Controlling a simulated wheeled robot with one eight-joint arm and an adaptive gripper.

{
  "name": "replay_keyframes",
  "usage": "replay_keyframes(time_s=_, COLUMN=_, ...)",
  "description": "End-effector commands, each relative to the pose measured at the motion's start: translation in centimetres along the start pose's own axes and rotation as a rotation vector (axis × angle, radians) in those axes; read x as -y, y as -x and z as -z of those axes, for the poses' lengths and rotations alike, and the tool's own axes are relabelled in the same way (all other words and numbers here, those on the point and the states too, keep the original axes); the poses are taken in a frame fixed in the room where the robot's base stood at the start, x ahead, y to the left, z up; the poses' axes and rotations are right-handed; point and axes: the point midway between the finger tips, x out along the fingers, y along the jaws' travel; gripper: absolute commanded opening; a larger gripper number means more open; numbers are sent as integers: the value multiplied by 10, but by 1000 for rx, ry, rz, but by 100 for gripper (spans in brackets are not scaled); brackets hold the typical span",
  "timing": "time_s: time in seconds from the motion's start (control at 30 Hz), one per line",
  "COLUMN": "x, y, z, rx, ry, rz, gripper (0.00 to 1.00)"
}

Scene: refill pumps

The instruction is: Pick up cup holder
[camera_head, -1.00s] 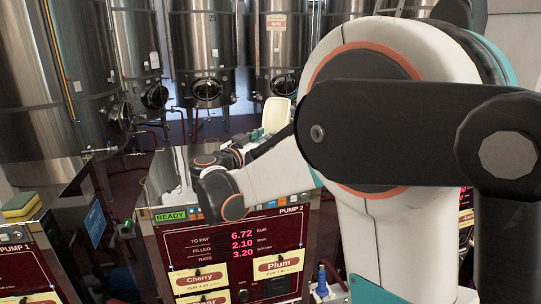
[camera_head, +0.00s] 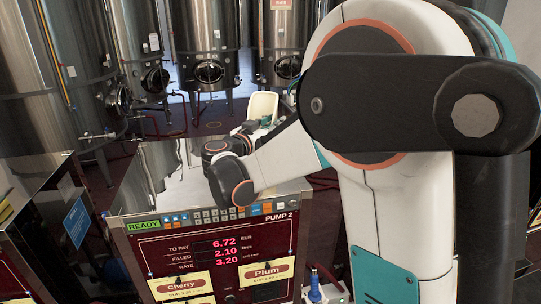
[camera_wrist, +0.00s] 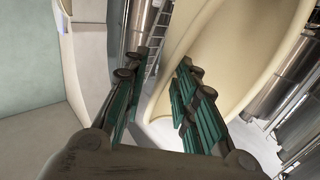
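A cream, curved, open-sided piece (camera_head: 262,105), which looks like the cup holder, shows upright behind my gripper in the head view. In the wrist view its cream wall and raised rim (camera_wrist: 235,45) fill the upper right, close to the fingers. My gripper (camera_wrist: 156,72) is open, with a wide gap between its teal-padded fingers. The right finger overlaps the cream wall in the picture; whether it touches cannot be told. In the head view my gripper (camera_head: 262,124) is small and partly hidden by my own arm.
The PUMP 2 cabinet (camera_head: 215,250), with a keypad and price labels, stands below my arm. A dark cabinet (camera_head: 60,215) is at the left. Steel tanks (camera_head: 205,40) and red hoses stand behind. A blue nozzle (camera_head: 315,285) is at the cabinet's right.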

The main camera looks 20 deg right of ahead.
Motion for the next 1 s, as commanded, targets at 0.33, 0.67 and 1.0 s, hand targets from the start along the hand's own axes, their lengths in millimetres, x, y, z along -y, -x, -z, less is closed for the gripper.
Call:
replay_keyframes(time_s=0.33, x=0, y=0, z=0, rx=0, ry=0, rz=1, gripper=0)
replay_keyframes(time_s=0.67, x=0, y=0, z=0, rx=0, ry=0, rz=1, gripper=0)
replay_keyframes(time_s=1.0, x=0, y=0, z=13, rx=0, ry=0, rz=1, gripper=0)
